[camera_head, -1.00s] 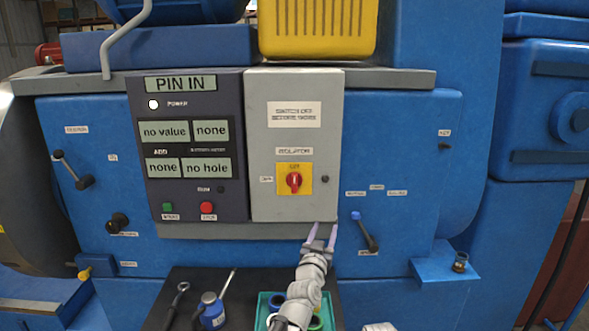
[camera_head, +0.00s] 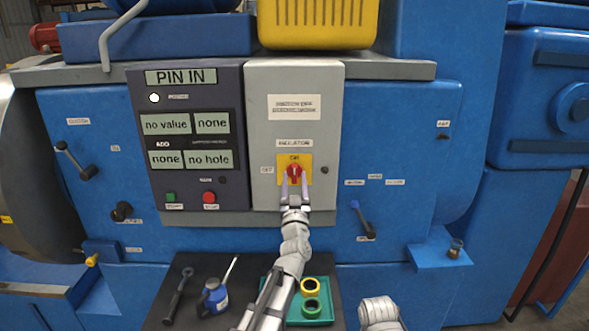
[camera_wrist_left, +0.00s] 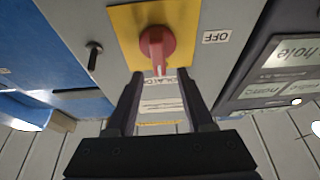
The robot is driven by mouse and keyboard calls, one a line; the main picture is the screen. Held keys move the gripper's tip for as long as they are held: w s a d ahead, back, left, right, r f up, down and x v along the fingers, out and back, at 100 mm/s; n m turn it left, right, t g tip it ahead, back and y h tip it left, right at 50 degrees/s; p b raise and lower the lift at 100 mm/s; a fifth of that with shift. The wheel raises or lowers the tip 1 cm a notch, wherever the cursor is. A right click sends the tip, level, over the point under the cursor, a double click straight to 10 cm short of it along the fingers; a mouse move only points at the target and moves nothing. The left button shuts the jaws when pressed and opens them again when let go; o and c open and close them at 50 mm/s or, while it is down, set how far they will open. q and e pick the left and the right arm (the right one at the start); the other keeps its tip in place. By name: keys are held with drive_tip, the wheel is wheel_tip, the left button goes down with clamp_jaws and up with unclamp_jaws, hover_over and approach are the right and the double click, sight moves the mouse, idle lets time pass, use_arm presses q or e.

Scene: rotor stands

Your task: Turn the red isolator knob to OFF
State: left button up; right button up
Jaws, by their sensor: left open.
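The red isolator knob (camera_head: 294,173) sits on a yellow plate (camera_head: 304,160) on the grey cabinet door. The plate has an ON label above the knob, and an OFF label (camera_head: 267,170) is at its left. The knob's pointer looks upright, toward ON. The knob also shows in the left wrist view (camera_wrist_left: 157,46), with the OFF label (camera_wrist_left: 216,37) to its right there. My left gripper (camera_head: 295,180) is open, its fingers at the knob's lower edge, one on each side. In the wrist view the fingertips stop just short of the knob. Part of my right arm (camera_head: 380,312) shows at the bottom; its gripper is not visible.
A dark panel (camera_head: 190,190) with displays and green and red buttons stands left of the door. A blue-knobbed lever (camera_head: 362,219) is at the right. Below, a dark bench holds a green tray (camera_head: 322,311) with rings, a blue bottle (camera_head: 214,296) and tools.

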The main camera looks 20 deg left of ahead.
sight(295, 171)
use_arm(q)
drive_tip(key=x, duration=0.3)
drive_tip(key=shift+w+p, duration=0.2)
drive_tip(key=shift+p, duration=0.2)
clamp_jaws()
